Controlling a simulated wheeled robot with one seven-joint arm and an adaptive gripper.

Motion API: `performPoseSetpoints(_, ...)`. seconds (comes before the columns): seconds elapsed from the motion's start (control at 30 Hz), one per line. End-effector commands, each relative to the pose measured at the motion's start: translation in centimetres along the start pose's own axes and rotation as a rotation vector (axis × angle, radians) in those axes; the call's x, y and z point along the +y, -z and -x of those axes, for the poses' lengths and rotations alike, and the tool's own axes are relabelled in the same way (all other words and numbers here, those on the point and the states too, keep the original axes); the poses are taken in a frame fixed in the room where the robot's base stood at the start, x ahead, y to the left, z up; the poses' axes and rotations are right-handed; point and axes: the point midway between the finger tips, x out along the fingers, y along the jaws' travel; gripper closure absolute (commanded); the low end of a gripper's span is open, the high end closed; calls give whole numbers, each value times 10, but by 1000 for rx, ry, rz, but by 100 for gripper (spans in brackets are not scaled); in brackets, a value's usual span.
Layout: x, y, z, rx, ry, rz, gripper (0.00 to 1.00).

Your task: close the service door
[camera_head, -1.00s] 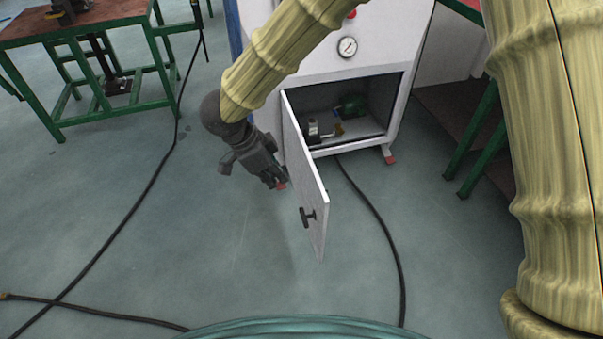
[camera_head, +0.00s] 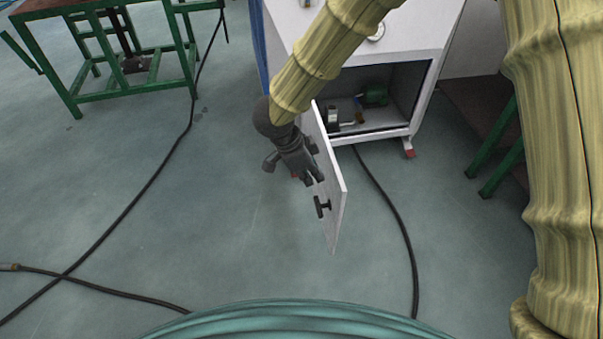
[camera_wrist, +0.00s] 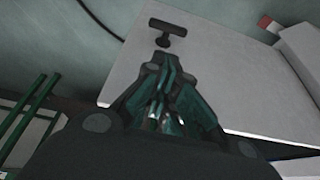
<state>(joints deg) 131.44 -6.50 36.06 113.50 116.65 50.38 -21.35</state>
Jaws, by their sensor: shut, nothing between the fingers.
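The service door (camera_head: 334,190) of the white cabinet (camera_head: 425,38) stands wide open, swung out toward me on its left-side hinge. A dark T-shaped handle (camera_head: 322,207) sits near its free edge. In the wrist view the door's pale panel (camera_wrist: 225,75) fills much of the picture, with the handle (camera_wrist: 168,33) just beyond the fingertips. My gripper (camera_head: 314,180) is shut and empty, at the left, outer face of the door, close to the handle. I cannot tell whether it touches the panel. The hinge side is partly hidden behind my arm.
The open compartment (camera_head: 405,95) holds a green part (camera_head: 375,94) and fittings. A black cable (camera_head: 390,210) runs over the floor below it. A green-framed table (camera_head: 135,90) stands at far left, and green legs (camera_head: 497,160) at right.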

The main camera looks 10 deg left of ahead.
Motion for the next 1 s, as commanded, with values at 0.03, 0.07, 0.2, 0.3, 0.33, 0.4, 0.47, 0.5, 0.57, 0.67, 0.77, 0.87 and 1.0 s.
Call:
performPoseSetpoints(0.03,0,5,-3,0,1,-1,100)
performPoseSetpoints(0.07,0,8,-4,0,1,0,100)
performPoseSetpoints(0.2,1,19,-8,0,-1,0,100)
performPoseSetpoints(0.3,1,22,-8,-1,-1,0,100)
performPoseSetpoints(0.33,1,23,-9,-1,-1,0,100)
performPoseSetpoints(0.4,1,23,-9,-1,-1,0,100)
performPoseSetpoints(0.47,1,24,-9,-1,-1,0,100)
performPoseSetpoints(0.5,1,24,-8,-1,-1,0,100)
performPoseSetpoints(0.57,1,23,-9,-1,-1,0,100)
performPoseSetpoints(0.67,1,24,-8,-1,-1,0,100)
performPoseSetpoints(0.77,1,26,-9,-1,0,4,100)
performPoseSetpoints(0.87,2,32,-10,-1,4,15,100)
performPoseSetpoints(1.0,3,49,-15,-1,16,47,100)
